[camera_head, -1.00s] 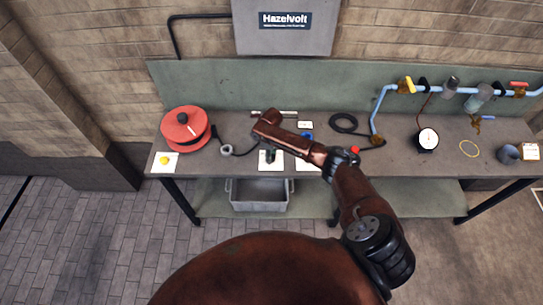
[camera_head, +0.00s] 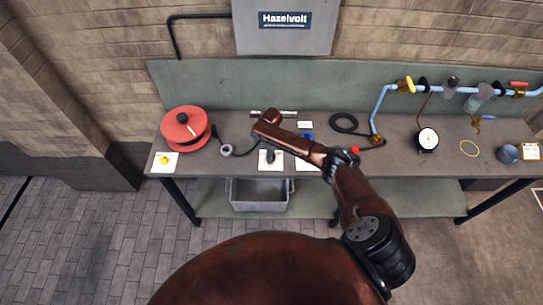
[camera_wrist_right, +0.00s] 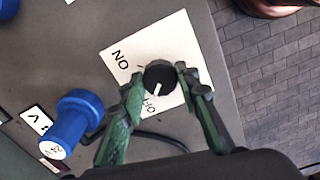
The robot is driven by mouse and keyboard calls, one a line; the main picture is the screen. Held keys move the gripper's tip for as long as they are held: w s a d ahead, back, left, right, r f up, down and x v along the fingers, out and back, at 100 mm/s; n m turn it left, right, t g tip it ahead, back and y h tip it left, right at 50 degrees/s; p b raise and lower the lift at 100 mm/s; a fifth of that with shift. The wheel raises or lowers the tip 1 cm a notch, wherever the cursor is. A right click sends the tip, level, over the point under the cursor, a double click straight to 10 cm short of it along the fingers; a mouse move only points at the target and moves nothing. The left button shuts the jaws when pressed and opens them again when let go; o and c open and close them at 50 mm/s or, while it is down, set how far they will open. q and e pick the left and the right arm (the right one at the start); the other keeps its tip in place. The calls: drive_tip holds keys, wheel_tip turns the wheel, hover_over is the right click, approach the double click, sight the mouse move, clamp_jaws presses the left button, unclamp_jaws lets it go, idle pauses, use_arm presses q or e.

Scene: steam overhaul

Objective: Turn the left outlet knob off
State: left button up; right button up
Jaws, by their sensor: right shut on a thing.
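A round black knob (camera_wrist_right: 160,77) with a white pointer mark sits on a white card (camera_wrist_right: 176,35) in the right wrist view. The card is lettered ON, and a second label, partly hidden, reads like OFF. The pointer mark faces that second label. My right gripper (camera_wrist_right: 162,84), with green fingers, is shut on the knob, one finger on each side. In the head view the right gripper (camera_head: 269,154) is small and dark over the card (camera_head: 263,166) at the front of the bench, and hides the knob. My left gripper is out of view.
A blue cylinder (camera_wrist_right: 80,118) stands close by the left finger. A red reel (camera_head: 185,128) and a yellow button card (camera_head: 165,170) lie left on the bench (camera_head: 400,170). A gauge (camera_head: 427,139) and blue pipe stand right. A grey crate (camera_head: 260,195) sits below.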

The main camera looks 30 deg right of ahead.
drive_tip(key=o, duration=1.2)
drive_tip(key=shift+c, duration=0.2)
wheel_tip(320, 180, up, 12)
